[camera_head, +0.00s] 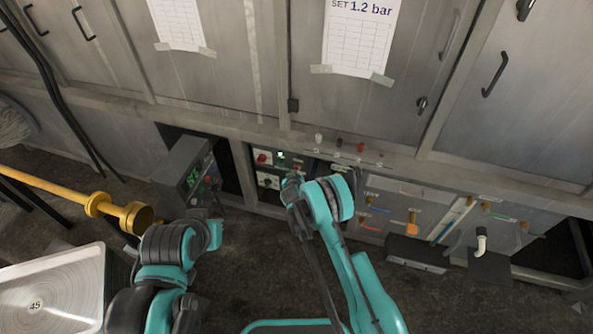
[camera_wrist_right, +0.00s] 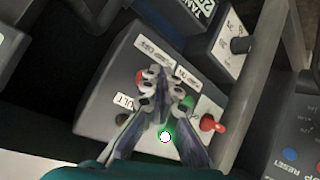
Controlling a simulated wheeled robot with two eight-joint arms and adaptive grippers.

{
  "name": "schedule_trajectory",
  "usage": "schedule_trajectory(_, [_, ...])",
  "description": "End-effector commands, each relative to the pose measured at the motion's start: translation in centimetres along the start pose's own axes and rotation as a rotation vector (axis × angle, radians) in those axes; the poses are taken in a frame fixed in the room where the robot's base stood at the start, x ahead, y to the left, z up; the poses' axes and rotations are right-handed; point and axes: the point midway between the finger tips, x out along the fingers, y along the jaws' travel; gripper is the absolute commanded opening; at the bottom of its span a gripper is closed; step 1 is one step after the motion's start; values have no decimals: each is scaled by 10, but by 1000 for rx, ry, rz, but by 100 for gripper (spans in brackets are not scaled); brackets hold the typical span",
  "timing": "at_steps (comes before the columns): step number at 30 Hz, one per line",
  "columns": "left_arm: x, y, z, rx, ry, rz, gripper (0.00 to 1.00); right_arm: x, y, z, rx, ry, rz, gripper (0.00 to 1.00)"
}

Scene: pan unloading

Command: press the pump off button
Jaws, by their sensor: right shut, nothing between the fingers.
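A grey control panel (camera_wrist_right: 105,90) fills the middle of the right wrist view. Its upper label (camera_wrist_right: 155,50) seems to read PUMP OFF, upside down. A red button (camera_wrist_right: 140,77) shows beside my right gripper (camera_wrist_right: 158,78), partly hidden by its fingertips. The gripper is shut and empty, with its tips over the panel near this button; I cannot tell whether they touch. A green part (camera_wrist_right: 188,101) shows behind one finger, and a bright green lamp (camera_wrist_right: 165,136) between the fingers. In the head view my right gripper (camera_head: 291,181) is at the panel row. My left arm is at lower left; its fingers are unclear.
A red toggle (camera_wrist_right: 209,123) sticks out beside the fingers. A grey box with a green display (camera_head: 185,172) stands left of the panels. A yellow rod (camera_head: 60,190) and a metal tray (camera_head: 55,300) are at left. Cabinets stand behind.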

Motion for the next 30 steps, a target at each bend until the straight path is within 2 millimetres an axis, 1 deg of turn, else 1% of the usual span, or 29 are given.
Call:
schedule_trajectory(11, [0,0,0,0,0,0,0,4,2,-2,0,0,0,0])
schedule_trajectory(20, [0,0,0,0,0,0,0,3,2,-2,0,1,0,0])
schedule_trajectory(30, [0,0,0,0,0,0,0,-9,-5,4,-2,1,0,0])
